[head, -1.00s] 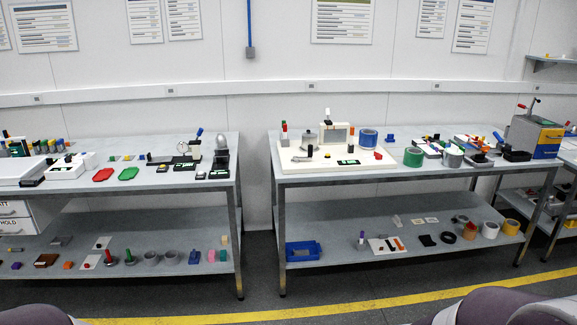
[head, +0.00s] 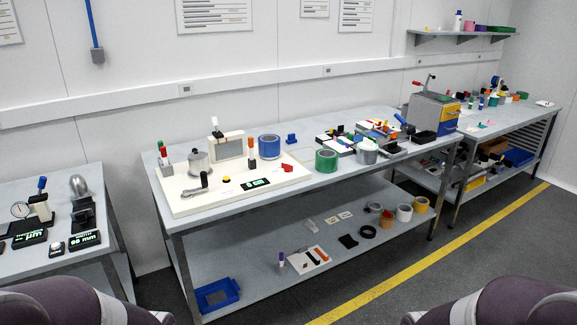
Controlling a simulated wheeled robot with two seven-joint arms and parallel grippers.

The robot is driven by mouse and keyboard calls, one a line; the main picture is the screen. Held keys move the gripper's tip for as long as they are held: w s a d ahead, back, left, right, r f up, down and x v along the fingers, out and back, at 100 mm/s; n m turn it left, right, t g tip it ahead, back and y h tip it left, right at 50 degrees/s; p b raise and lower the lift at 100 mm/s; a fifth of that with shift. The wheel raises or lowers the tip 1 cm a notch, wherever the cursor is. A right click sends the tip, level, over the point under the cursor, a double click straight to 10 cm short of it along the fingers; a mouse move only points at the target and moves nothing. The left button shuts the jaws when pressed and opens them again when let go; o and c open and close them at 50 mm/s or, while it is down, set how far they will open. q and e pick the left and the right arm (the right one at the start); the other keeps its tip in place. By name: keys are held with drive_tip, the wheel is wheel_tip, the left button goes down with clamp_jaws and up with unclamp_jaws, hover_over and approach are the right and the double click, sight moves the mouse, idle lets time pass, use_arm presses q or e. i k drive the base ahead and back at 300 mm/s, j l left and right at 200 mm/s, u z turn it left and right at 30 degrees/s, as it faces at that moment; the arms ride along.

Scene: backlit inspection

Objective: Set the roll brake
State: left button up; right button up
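A white inspection board (head: 215,201) lies on the middle bench. It carries a grey-white cylinder (head: 199,164), a framed panel (head: 228,148), a blue roll (head: 269,147), an upright piece with an orange-red top (head: 251,148) and a small red part (head: 287,168). A grey crank (head: 195,188) with a dark knob sits at the front left. I cannot tell which part is the roll brake or how it is set. My grippers are out of view; only parts of my arms show at the bottom corners.
A green roll (head: 326,161) and a grey roll (head: 367,151) stand right of the board. A grey box machine (head: 433,115) stands at the bench's right end. A lower shelf (head: 270,270) holds a blue tray (head: 216,295). A left bench (head: 100,200) is separated by a gap.

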sight(287, 168)
drive_tip(key=i+l, duration=0.2)
drive_tip(key=i, duration=0.2)
drive_tip(key=i+l, duration=0.15)
drive_tip(key=i, duration=0.3)
drive_tip(key=i+l, duration=0.2)
drive_tip(key=i, duration=0.2)
